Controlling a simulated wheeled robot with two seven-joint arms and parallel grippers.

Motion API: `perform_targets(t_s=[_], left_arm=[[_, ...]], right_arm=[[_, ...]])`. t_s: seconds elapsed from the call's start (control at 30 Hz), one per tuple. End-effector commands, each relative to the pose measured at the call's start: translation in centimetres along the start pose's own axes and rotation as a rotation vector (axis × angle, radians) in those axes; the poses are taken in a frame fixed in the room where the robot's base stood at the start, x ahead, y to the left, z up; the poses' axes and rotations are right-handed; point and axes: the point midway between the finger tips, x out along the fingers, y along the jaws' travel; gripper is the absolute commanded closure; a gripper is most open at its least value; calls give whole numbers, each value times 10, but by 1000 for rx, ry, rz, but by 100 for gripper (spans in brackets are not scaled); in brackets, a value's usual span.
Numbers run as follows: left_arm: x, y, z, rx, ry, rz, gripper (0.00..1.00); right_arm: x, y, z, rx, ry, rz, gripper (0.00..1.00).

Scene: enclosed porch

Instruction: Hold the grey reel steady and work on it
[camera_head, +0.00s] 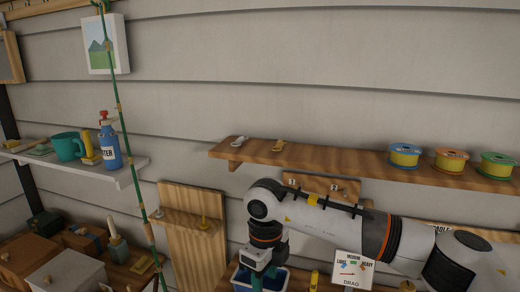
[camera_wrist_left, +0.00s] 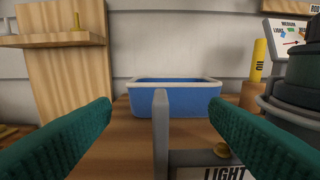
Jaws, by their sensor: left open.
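A dark grey round body (camera_wrist_left: 288,100), cut off by the right edge of the left wrist view, may be the grey reel; I cannot be sure. No reel shows clearly in the head view. My left gripper (camera_wrist_left: 160,135) is open, its teal fingers spread wide in its wrist view. A grey upright post (camera_wrist_left: 161,125) stands in the gap between them, and I see no contact.
A blue bin (camera_wrist_left: 175,100) stands ahead on the wooden bench. A DRAG sign (camera_head: 353,270) and yellow bottle (camera_wrist_left: 258,60) stand to its right. Colored spools (camera_head: 451,160) sit on the wall shelf (camera_head: 330,162).

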Motion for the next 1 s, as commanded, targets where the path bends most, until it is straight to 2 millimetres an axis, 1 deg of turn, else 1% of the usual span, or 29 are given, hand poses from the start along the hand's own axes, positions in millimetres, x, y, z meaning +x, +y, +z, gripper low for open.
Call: perform_targets(t_s=[0.03, 0.5, 0.63, 0.87, 0.9, 0.97, 1.0], left_arm=[[-4, 0, 2, -1, 2, 0, 30], [-31, 0, 9, 0, 1, 0, 30], [-35, 0, 9, 1, 1, 1, 30], [-36, 0, 9, 1, 0, 0, 30], [-36, 0, 9, 1, 0, 0, 29], [-35, 0, 9, 1, 0, 0, 19], [-35, 0, 9, 1, 0, 0, 12]], right_arm=[[-4, 0, 0, 0, 0, 0, 55], [-20, 0, 0, 0, 0, 0, 55], [-21, 0, 0, 0, 0, 0, 55], [-21, 0, 0, 0, 0, 0, 55], [-21, 0, 0, 0, 0, 0, 55], [-21, 0, 0, 0, 0, 0, 55], [-21, 0, 0, 0, 0, 0, 55]])
